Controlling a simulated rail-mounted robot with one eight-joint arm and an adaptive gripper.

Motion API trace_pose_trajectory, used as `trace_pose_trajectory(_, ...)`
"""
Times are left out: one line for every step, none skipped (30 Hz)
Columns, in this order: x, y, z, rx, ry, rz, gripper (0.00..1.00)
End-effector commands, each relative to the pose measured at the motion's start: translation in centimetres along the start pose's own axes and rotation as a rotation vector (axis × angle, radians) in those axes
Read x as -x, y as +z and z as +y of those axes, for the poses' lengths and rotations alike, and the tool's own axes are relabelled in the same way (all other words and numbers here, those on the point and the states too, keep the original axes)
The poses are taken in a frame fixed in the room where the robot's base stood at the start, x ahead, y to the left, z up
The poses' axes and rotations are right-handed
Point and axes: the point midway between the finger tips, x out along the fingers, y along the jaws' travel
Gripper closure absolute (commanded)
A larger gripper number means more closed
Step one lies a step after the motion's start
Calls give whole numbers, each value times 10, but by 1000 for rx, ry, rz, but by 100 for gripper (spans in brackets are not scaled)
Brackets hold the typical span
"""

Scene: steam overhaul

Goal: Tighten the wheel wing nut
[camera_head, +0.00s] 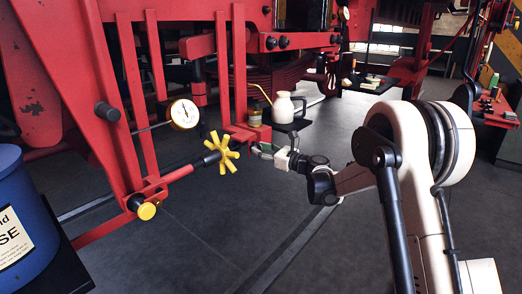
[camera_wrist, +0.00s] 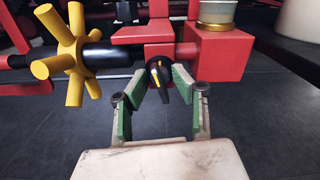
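The yellow spoked wheel (camera_head: 221,152) sits on a black and red horizontal shaft; it also shows at the left of the wrist view (camera_wrist: 65,52). A small black wing nut with a yellow stripe (camera_wrist: 160,80) is on the front of the red block beside the wheel. My gripper (camera_wrist: 163,78) has its green-padded fingers apart, one on each side of the wing nut. Whether the pads touch it I cannot tell. In the head view my gripper (camera_head: 262,150) reaches in from the right to the red block, and the wing nut cannot be made out there.
A jar with a brass-coloured base (camera_wrist: 216,12) stands on the red block (camera_wrist: 218,52). A cream oil can (camera_head: 284,107) stands behind it. A pressure gauge (camera_head: 184,114), a yellow-capped knob (camera_head: 147,210) and a blue drum (camera_head: 15,225) are to the left. The floor below is clear.

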Motion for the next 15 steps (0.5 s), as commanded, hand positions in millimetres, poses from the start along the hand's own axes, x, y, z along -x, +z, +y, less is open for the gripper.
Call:
trace_pose_trajectory(0,0,0,0,0,0,75)
trace_pose_trajectory(1,0,0,0,0,0,75)
trace_pose_trajectory(2,0,0,0,0,0,75)
trace_pose_trajectory(4,0,0,0,-1,0,75)
trace_pose_trajectory(6,0,0,0,-1,0,75)
trace_pose_trajectory(10,0,-1,0,-1,1,75)
trace_pose_trajectory(14,0,-1,0,-2,1,75)
trace_pose_trajectory(18,0,-1,0,-2,1,75)
trace_pose_trajectory(25,0,-1,0,-2,1,75)
trace_pose_trajectory(30,0,-1,0,-2,1,75)
trace_pose_trajectory(37,0,-1,0,-2,1,75)
trace_pose_trajectory(45,0,-1,0,-3,1,75)
trace_pose_trajectory(51,0,-1,0,-3,1,75)
trace_pose_trajectory(57,0,-1,0,-2,1,75)
trace_pose_trajectory(65,0,-1,0,-2,0,75)
